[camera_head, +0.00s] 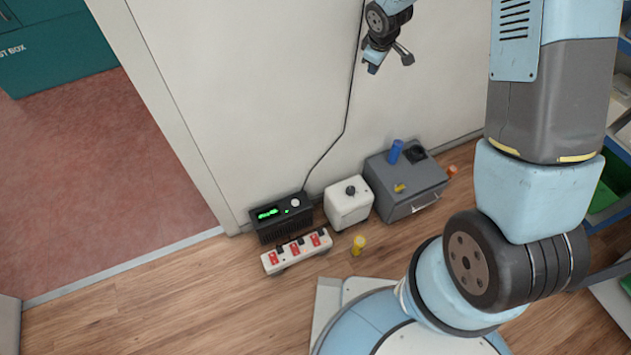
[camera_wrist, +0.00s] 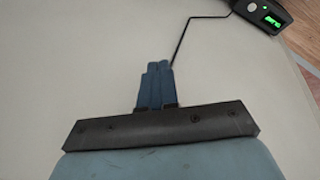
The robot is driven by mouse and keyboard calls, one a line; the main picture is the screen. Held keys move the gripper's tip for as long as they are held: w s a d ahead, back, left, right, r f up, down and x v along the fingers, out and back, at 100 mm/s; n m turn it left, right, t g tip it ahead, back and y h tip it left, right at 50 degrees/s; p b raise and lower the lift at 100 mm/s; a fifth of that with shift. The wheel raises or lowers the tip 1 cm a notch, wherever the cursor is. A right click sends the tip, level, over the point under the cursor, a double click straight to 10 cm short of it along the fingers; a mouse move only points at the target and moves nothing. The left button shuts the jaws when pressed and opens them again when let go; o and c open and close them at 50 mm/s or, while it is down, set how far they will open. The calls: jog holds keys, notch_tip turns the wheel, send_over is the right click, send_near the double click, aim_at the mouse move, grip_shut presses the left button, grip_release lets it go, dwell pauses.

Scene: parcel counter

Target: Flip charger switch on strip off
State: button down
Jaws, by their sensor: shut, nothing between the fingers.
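A white power strip (camera_head: 297,251) with several red switches lies on the wooden floor at the foot of the wall. It is too small to tell which switch is the charger's or how each one is set. Just behind it stands a black charger (camera_head: 281,215) with a green lit display; it also shows at the top right of the wrist view (camera_wrist: 264,14). A black cable runs from the charger up the wall. My gripper (camera_head: 373,68) is high in front of the wall, well above the strip and apart from it. Its blue fingers (camera_wrist: 159,66) are closed together and empty.
Right of the charger stand a white box with a black knob (camera_head: 348,204) and a grey box (camera_head: 405,187) with a blue cylinder (camera_head: 396,151) on top. A small yellow object (camera_head: 358,246) stands beside the strip. Floor left of the strip is clear.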

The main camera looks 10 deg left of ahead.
jog(key=s+a+f+n+g, duration=0.1)
jog(key=a+f+n, duration=0.15)
jog(key=f, duration=0.65)
jog(key=s+a+f+n+y, duration=0.15)
jog(key=a+f, duration=0.25)
jog(key=f, duration=0.5)
jog(key=s+a+f+n+g, duration=0.1)
jog(key=a+f+n, duration=0.15)
jog(key=f, duration=0.75)
jog(key=s+a+f+n+g, duration=0.1)
jog(key=s+f+n, duration=0.1)
jog(key=s+f, duration=0.8)
jog(key=s+a+f+n+g+y, duration=0.1)
jog(key=s+f+n+g, duration=0.1)
jog(key=s+f, duration=0.8)
notch_tip(320, 180, down, 7)
jog(key=shift+s+a+n+g, duration=0.2)
jog(key=shift+n+g, duration=0.1)
jog(key=shift+n, duration=0.15)
jog(key=shift+f+y, duration=0.1)
jog(key=shift+y, duration=0.15)
send_over(313, 237)
jog(key=d, duration=0.1)
notch_tip(313, 237, down, 12)
jog(key=shift+r, duration=0.1)
jog(key=shift+w+f, duration=0.1)
jog(key=shift+f, duration=0.65)
